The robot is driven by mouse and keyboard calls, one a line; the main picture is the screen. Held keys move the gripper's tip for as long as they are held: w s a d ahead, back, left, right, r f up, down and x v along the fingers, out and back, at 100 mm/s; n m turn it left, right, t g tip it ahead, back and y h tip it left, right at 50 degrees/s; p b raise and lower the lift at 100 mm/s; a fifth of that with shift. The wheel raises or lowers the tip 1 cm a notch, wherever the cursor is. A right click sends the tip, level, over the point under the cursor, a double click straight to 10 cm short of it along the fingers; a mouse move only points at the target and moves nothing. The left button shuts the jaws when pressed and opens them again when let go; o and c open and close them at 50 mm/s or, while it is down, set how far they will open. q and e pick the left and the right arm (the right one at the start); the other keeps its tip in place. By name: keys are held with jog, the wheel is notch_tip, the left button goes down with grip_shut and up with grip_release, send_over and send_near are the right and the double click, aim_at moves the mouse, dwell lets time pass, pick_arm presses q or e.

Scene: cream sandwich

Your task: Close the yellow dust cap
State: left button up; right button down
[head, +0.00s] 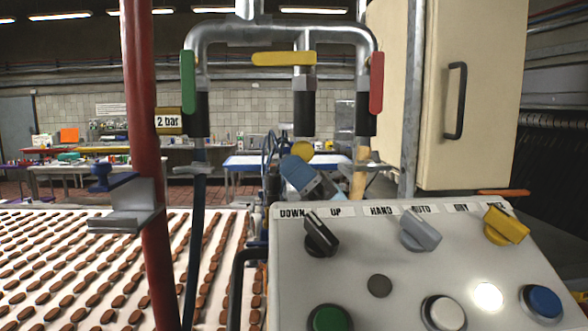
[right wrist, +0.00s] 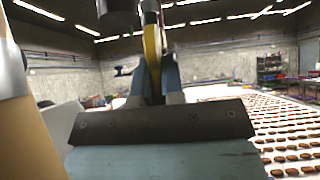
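The yellow dust cap (head: 302,150) shows in the head view as a small round disc below the middle black-sleeved pipe end (head: 303,113). My right gripper (head: 296,163), with blue fingers, reaches up to the cap from below. In the right wrist view the cap (right wrist: 152,48) is seen nearly edge-on between the two fingers (right wrist: 154,70), which look closed on it. A dark pipe end (right wrist: 118,14) is above it in that view. The cap's hinge is not clear. My left gripper is not in view.
Green (head: 187,82), yellow (head: 283,59) and red (head: 376,82) valve handles hang on the pipe manifold. A control panel (head: 400,275) with knobs and buttons stands in front. A red pipe (head: 148,170) rises at left, and a cream cabinet (head: 485,100) is at right.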

jog(key=c, duration=1.4)
grip_release()
jog(key=shift+s+a+f, duration=0.15)
jog(key=shift+s, duration=0.05)
jog(key=shift+o, duration=1.1)
jog(key=shift+s, duration=0.2)
pick_arm(q)
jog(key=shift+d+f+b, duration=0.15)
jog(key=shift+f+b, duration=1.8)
jog(key=shift+b, duration=0.1)
pick_arm(e)
jog(key=v, duration=1.2)
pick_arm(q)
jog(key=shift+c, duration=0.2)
